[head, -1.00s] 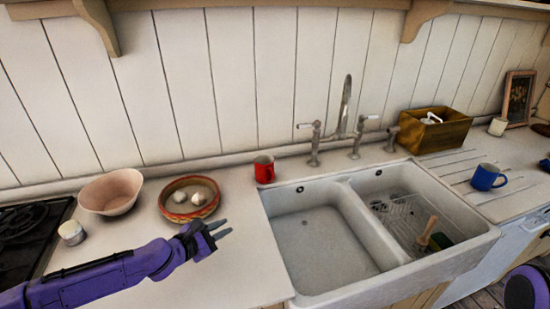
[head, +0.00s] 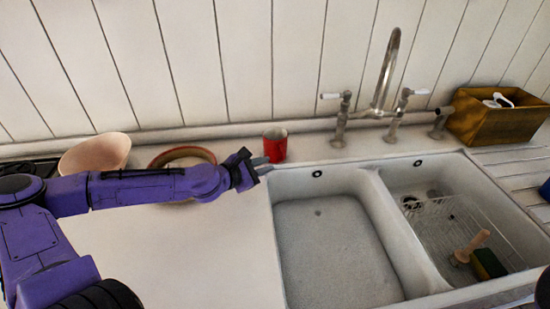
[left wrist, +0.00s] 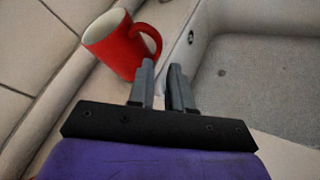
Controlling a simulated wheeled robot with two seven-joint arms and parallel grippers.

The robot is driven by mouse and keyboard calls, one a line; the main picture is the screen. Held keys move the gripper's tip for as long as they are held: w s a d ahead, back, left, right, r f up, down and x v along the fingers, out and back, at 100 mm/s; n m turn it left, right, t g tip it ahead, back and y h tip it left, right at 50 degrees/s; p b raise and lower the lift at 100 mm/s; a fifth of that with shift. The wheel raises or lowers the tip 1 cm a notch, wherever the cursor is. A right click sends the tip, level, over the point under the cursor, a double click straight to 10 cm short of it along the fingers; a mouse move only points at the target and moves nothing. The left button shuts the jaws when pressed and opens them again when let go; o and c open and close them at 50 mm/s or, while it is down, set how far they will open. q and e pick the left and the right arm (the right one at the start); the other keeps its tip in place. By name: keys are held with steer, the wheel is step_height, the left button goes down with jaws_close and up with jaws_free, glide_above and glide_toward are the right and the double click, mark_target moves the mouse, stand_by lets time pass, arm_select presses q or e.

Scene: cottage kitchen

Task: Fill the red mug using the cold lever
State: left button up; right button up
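The red mug (head: 275,146) stands upright on the counter at the sink's back left corner. In the left wrist view the mug (left wrist: 118,48) has its handle towards my fingers. My left gripper (head: 263,165) is just left of and in front of the mug. Its fingers (left wrist: 164,86) are apart, with nothing between them, just short of the handle. The tap (head: 386,70) arches over the back of the sink. A left lever (head: 335,96) and a right lever (head: 415,92) have white handles; I cannot tell which is cold. My right gripper is not in view.
The double sink's left basin (head: 330,250) is empty. The right basin holds a wire rack (head: 440,225), a brush (head: 472,245) and a sponge (head: 488,263). A wooden box (head: 495,122) stands at the back right. Two bowls (head: 95,153) (head: 180,152) are behind my left arm.

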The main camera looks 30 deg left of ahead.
mark_target(281, 160)
arm_select(q)
steer(key=b+x, duration=0.3)
steer(key=x, duration=0.2)
steer(key=shift+w+f+b, duration=0.1)
steer(key=shift+w+b, duration=0.2)
steer(key=shift+w+d, duration=0.1)
steer(key=shift+w, duration=0.25)
steer(key=shift+s, duration=0.15)
jaws_close()
